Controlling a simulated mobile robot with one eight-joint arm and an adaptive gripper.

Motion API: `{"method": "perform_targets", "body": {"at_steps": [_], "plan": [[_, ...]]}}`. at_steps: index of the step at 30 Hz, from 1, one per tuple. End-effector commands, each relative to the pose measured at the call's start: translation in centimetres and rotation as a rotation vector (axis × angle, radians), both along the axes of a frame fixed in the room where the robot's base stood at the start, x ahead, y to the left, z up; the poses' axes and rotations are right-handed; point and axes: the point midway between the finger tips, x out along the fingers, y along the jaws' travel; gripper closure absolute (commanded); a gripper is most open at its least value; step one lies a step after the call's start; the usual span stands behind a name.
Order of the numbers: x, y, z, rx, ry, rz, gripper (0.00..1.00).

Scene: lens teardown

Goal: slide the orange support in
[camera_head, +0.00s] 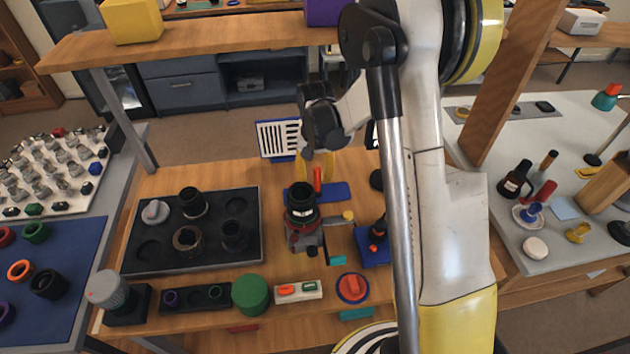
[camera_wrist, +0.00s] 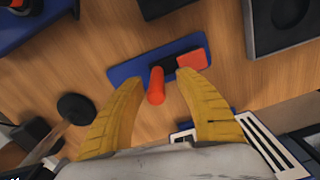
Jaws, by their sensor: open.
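A blue plate (camera_head: 335,191) lies on the wooden bench, and it also shows in the wrist view (camera_wrist: 125,71). An orange-red upright post (camera_head: 317,179) stands at it; in the wrist view the post (camera_wrist: 156,86) points up towards my gripper. A flat orange-red block (camera_wrist: 193,60) lies at one end of the plate beside a black piece. I cannot tell whether the post and block are one support. My gripper (camera_wrist: 158,84) is open, its yellow fingers on either side of the post with gaps visible. In the head view the fingers are partly hidden.
A dark lens (camera_head: 302,208) stands in a red and grey holder close in front of the plate. A black tray (camera_head: 145,258) with lens parts is at left. A white slotted rack (camera_head: 277,139) stands behind. A blue stand (camera_head: 375,252) is at right.

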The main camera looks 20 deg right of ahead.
Motion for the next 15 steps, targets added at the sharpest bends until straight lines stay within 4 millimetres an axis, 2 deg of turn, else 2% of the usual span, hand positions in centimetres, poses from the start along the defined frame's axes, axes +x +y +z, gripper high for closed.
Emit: {"method": "perform_targets", "body": {"at_steps": [3, 7, 15], "plan": [[0.0, 0.0, 2.3, 0.0, 0.0, 0.001, 0.59], [0.0, 0.1, 4.1, 0.001, 0.0, 0.001, 0.59], [0.0, 0.1, 5.0, 0.001, 0.0, 0.001, 0.59]]}}
